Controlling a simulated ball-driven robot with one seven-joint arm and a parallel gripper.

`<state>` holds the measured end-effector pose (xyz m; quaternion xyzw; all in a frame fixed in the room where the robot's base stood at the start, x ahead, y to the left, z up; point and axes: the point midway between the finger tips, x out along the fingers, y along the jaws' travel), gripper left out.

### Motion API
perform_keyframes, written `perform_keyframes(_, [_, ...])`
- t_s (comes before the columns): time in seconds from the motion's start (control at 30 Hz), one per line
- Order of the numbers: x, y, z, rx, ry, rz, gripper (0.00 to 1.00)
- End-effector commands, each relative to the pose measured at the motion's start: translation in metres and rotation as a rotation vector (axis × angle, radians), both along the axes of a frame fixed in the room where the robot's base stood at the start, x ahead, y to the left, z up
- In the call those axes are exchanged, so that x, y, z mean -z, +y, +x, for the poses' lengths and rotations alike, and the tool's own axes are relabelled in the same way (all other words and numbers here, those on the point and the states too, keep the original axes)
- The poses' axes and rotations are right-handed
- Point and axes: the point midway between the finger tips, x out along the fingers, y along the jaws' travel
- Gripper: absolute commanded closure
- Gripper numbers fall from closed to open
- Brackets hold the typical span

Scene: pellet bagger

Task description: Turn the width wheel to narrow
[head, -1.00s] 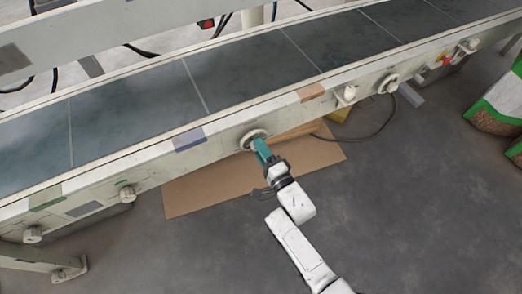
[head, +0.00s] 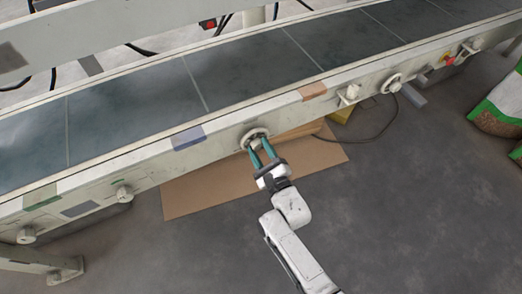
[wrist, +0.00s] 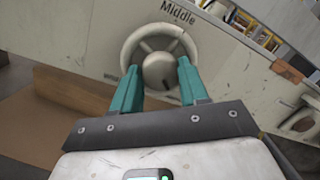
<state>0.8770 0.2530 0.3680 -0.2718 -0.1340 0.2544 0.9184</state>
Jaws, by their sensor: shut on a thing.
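A pale round handwheel (head: 250,134) with spokes and a hub sits on the front side rail of the conveyor. In the wrist view the wheel (wrist: 158,66) shows face-on, with the word "Middle" on the panel above its rim. Smaller lettering at its lower left is too blurred to read surely. My gripper (head: 261,146) has its two teal fingers at the wheel. In the wrist view my gripper (wrist: 160,72) has one finger on each side of the hub and is shut on the wheel. The fingers hide part of the lower rim.
The conveyor belt (head: 150,108) runs across above the rail. Other knobs (head: 124,192) and a second wheel (head: 392,83) are on the same rail. Flat cardboard (head: 200,192) lies below. Sacks (head: 500,112) stand at right. The grey floor in front is open.

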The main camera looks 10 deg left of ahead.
Motion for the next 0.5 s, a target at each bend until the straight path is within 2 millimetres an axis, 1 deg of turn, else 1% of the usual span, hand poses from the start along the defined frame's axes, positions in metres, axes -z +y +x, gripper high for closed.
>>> perform_keyframes(0.03, [0.0025, 0.0, -0.0009, 0.0, 0.025, 0.033, 0.87])
perform_keyframes(0.2, [0.002, 0.0, -0.0008, 0.001, 0.096, 0.139, 0.87])
perform_keyframes(0.5, [0.0015, 0.0005, -0.001, 0.0, 0.178, 0.259, 0.87])
